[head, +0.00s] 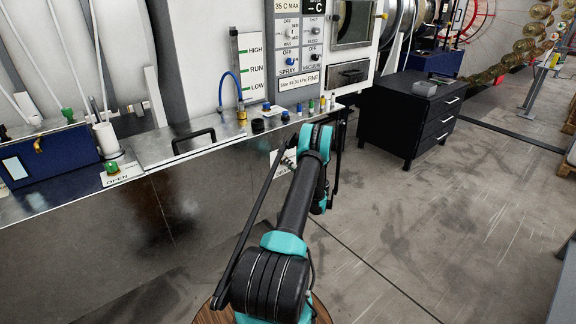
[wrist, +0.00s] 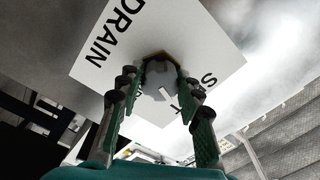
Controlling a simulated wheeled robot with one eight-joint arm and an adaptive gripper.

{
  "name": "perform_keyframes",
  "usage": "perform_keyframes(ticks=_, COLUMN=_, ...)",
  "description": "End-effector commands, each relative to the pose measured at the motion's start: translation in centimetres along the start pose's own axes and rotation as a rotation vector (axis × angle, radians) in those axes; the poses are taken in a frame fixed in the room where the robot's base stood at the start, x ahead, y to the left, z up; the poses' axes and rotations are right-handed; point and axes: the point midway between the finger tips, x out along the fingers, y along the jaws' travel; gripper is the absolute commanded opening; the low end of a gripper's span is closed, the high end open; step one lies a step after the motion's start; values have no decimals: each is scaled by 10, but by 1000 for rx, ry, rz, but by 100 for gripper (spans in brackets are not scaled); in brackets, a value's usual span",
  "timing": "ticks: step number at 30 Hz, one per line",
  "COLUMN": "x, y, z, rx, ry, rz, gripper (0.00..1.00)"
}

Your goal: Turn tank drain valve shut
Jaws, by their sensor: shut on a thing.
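The drain valve knob (wrist: 160,76) is grey and faceted, with a pale mark on its face. It shows in the wrist view in front of a white plate (wrist: 205,50) lettered DRAIN, with another word partly covered by my finger. My gripper (wrist: 161,88) has one finger on each side of the knob and is shut on it. In the head view, part of a white plate (head: 275,158) shows on the tank front beside my arm. The knob is hidden there behind my arm.
A green knob (head: 113,167) sits by an OPEN label at left. A black drawer cabinet (head: 410,115) stands at right. The floor in front of it is clear.

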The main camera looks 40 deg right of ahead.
Motion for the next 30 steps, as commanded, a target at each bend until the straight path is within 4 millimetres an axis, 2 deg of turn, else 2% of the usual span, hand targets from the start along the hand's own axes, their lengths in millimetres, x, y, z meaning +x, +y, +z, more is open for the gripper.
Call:
perform_keyframes(ticks=12, x=-2, y=1, z=0, rx=-245, ry=-8, rz=-6, gripper=6)
perform_keyframes(ticks=30, x=-1, y=1, z=0, rx=-303, ry=-10, rz=-7, gripper=6)
